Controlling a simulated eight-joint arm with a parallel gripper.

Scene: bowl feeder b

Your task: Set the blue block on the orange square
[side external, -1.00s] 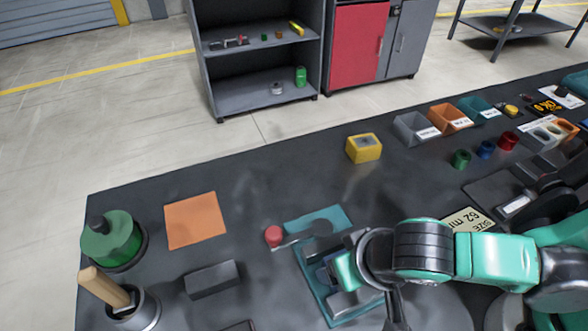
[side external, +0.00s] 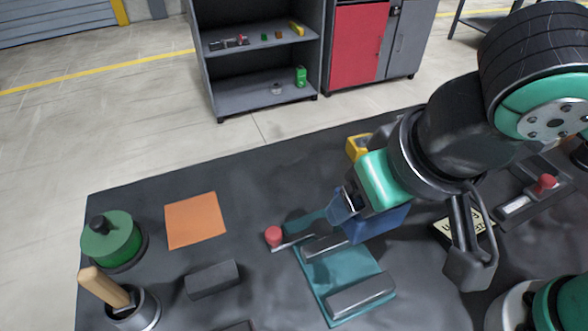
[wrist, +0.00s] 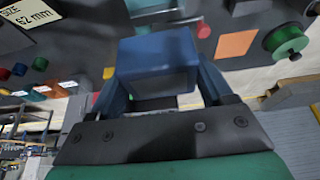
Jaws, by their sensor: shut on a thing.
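The blue block (side external: 380,222) is held by my gripper (side external: 364,208) above the teal vise. In the wrist view, the block (wrist: 158,62) sits between the two blue fingers of my gripper (wrist: 162,88). The orange square (side external: 195,220) lies flat and bare on the dark table, left of the vise and well apart from the block. It also shows in the wrist view (wrist: 235,44). My gripper partly hides the block in the side view.
The teal vise (side external: 352,262) has grey jaws and a red-knobbed lever (side external: 273,236). A dark grey block (side external: 212,279) lies in front of the square. A green round part (side external: 110,240) and a cup with a wooden handle (side external: 132,308) stand left. A yellow block (side external: 356,147) is partly hidden behind my gripper.

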